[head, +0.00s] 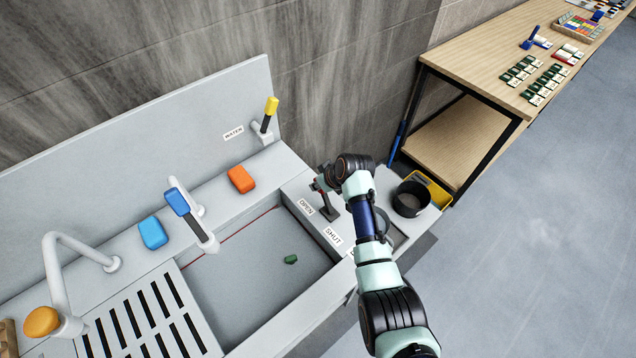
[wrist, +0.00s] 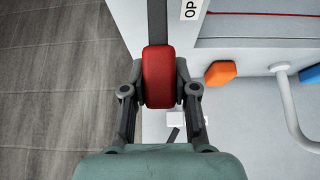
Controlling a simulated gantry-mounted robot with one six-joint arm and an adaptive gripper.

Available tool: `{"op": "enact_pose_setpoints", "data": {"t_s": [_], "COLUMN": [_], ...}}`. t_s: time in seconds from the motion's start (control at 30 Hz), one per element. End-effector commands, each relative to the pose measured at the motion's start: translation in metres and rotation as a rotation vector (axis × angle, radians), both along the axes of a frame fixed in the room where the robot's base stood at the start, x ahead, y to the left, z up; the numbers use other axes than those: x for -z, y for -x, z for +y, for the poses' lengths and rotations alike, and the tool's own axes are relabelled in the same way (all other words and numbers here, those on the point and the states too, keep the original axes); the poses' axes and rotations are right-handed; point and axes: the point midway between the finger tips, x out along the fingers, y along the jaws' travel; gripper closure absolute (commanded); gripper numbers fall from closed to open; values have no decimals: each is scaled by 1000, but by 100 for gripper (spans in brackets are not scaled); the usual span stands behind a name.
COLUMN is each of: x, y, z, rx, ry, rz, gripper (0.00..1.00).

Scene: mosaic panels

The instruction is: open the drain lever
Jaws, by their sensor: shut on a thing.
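The drain lever has a red grip (wrist: 158,77) and a dark flat stem (wrist: 157,22). My gripper (wrist: 160,85) is shut on the red grip, with one finger on each side of it. In the head view the lever's dark stem (head: 329,207) rises from the sink's right ledge, and my gripper (head: 321,183) is at its top, partly hidden by my wrist. The OPEN label (head: 306,206) and the SHUT label (head: 333,236) lie along the ledge, with OPEN farther back. In the wrist view the stem passes beside the partly seen OPEN label (wrist: 190,9).
The sink basin (head: 250,275) holds a small green piece (head: 291,259). An orange block (head: 241,179), a blue block (head: 153,232) and a yellow-handled water lever (head: 270,113) are behind it. A dark pot (head: 410,199) stands right of my arm. A wooden table (head: 480,55) is farther right.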

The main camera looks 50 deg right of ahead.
Motion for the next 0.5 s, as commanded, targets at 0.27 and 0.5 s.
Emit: {"op": "enact_pose_setpoints", "data": {"t_s": [0.27,0.5], "x": [1,0], "y": [0,0], "z": [0,0], "rx": [1,0], "ry": [-1,0], "rz": [0,0], "gripper": [46,46]}}
